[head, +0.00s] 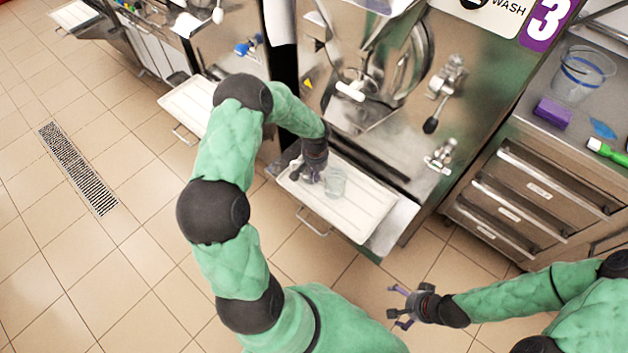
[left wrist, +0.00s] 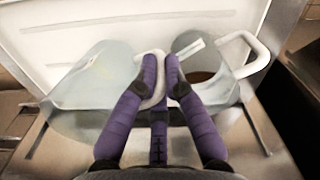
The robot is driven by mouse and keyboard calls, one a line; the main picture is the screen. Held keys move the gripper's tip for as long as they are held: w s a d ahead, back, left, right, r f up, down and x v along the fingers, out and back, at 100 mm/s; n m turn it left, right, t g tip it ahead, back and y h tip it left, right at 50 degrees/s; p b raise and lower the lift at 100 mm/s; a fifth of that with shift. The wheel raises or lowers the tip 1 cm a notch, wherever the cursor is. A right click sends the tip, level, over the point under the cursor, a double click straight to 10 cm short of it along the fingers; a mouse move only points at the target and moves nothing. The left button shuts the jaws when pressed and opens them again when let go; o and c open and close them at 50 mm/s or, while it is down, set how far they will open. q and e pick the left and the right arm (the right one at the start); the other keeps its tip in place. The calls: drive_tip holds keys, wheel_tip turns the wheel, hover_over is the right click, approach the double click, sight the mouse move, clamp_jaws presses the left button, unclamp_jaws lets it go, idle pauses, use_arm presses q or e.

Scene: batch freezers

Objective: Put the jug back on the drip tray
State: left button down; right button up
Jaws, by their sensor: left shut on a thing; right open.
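The jug (head: 335,184) is clear and looks small in the head view, over the white drip tray (head: 367,211) in front of machine 3. My left gripper (head: 318,178) is at the jug's left side. In the left wrist view, its purple fingers (left wrist: 163,68) are closed on the handle of the translucent jug (left wrist: 95,85). The pale tray surface (left wrist: 200,18) lies behind it. I cannot tell whether the jug's base touches the tray. My right gripper (head: 405,306) is open and empty, low over the floor, well away from the tray.
Machine 3's steel front, with its white-handled spout (head: 350,91), rises behind the tray. Another white tray (head: 190,106) is further left. A clear blue-banded container (head: 582,75), purple sponge (head: 552,112) and green brush (head: 606,152) sit on the right counter. The floor is clear around a drain (head: 77,168).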

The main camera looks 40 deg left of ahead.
use_arm(q)
drive_tip(key=shift+w+a+f, duration=0.1)
drive_tip(key=shift+a+f, duration=0.1)
drive_tip(key=shift+f, duration=0.05)
wheel_tip(320, 180, down, 4)
drive_tip(key=shift+w+a+r+b, duration=0.15)
drive_tip(key=shift+r+b, duration=0.1)
drive_tip(key=shift+b, duration=0.45)
drive_tip(key=shift+f, duration=0.15)
drive_tip(key=c, duration=1.3)
unclamp_jaws()
drive_tip(key=shift+r, duration=0.2)
